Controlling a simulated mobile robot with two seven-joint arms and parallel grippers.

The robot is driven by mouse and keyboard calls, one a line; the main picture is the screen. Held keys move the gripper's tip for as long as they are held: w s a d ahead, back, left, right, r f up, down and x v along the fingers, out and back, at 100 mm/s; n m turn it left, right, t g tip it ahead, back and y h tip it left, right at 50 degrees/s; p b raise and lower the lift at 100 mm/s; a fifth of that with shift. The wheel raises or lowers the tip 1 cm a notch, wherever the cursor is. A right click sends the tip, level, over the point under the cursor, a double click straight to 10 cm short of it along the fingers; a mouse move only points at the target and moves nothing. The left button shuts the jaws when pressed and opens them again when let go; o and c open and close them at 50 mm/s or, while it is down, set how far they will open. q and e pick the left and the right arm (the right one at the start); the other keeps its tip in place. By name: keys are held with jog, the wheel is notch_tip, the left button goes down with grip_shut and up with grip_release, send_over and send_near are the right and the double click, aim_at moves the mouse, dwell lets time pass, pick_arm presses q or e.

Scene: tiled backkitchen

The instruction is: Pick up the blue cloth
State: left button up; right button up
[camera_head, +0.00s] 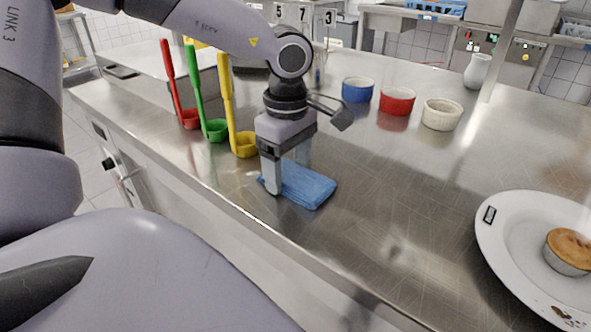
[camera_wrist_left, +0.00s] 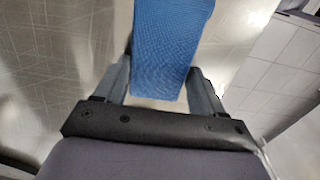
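The blue cloth (camera_head: 305,186) lies folded flat on the steel counter near its front edge. My right gripper is not in view.
Red (camera_head: 190,118), green (camera_head: 216,130) and yellow (camera_head: 244,145) ladles stand left of the gripper. Blue (camera_head: 358,90), red (camera_head: 397,101) and cream (camera_head: 442,114) bowls stand behind. A white plate (camera_head: 505,215) with a pastry is at right. The counter between is clear.

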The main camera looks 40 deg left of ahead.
aim_at(289, 173)
pick_arm(q)
jog(key=shift+r, duration=0.1)
jog(key=shift+c, duration=0.2)
notch_tip(289, 173, up, 20)
jog(key=p, duration=0.2)
dwell(0.3)
jog(key=o, duration=0.5)
jog(key=c, duration=0.4)
